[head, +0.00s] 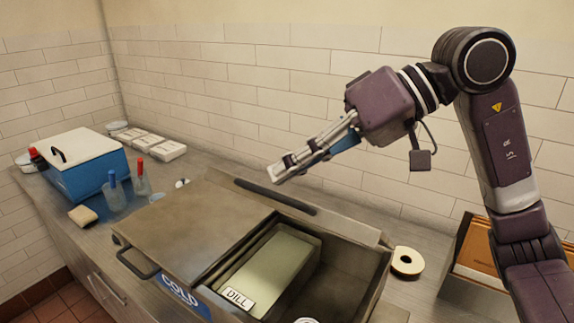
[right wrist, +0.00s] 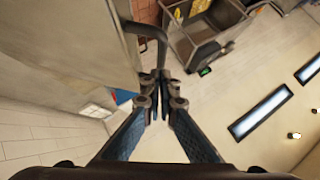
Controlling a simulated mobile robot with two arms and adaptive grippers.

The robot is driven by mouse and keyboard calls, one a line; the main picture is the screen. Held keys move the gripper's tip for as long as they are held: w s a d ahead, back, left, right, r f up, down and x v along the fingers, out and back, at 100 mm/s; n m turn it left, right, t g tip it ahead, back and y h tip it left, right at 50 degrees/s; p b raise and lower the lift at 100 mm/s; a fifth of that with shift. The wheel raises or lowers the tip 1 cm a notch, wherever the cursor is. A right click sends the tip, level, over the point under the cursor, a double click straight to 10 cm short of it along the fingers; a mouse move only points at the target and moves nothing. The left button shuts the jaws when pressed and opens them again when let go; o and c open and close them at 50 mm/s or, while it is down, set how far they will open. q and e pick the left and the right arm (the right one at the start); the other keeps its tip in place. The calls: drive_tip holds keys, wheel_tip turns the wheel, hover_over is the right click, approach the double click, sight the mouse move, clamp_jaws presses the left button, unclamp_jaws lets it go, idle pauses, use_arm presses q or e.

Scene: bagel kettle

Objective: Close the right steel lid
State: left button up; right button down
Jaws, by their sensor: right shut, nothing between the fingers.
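In the head view a steel cold bin stands on the counter. A flat steel lid (head: 195,228) with a dark bar handle (head: 136,264) covers its left part. The right part is uncovered and shows a container labelled DILL (head: 265,272). I cannot make out a separate right lid. My right gripper (head: 277,172) is shut and empty, in the air above the bin's back edge, its fingers pointing left. In the right wrist view its fingertips (right wrist: 161,78) are together, with a dark bent bar (right wrist: 150,32) beyond them; contact cannot be told. My left gripper is out of view.
A blue box with a white lid (head: 82,150), squeeze bottles (head: 113,190) and white packs (head: 150,145) stand at the left. A tape roll (head: 407,262) lies right of the bin. Tiled walls close off the back.

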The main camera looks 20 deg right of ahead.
drive_tip(key=shift+a+f, duration=0.15)
drive_tip(key=shift+f, duration=0.1)
drive_tip(key=shift+s, duration=0.1)
drive_tip(key=s+a+f+h+b, duration=0.1)
drive_tip(key=s+a+f+b, duration=0.2)
drive_tip(key=f+b, duration=0.2)
drive_tip(key=s+a+f+n+t+h+b, duration=0.1)
drive_tip(key=s+a+f+b, duration=0.2)
drive_tip(key=f, duration=0.4)
drive_tip(key=a+b, duration=0.1)
drive_tip(key=b, duration=0.1)
drive_tip(key=shift+b, duration=0.35)
drive_tip(key=shift+d, duration=0.1)
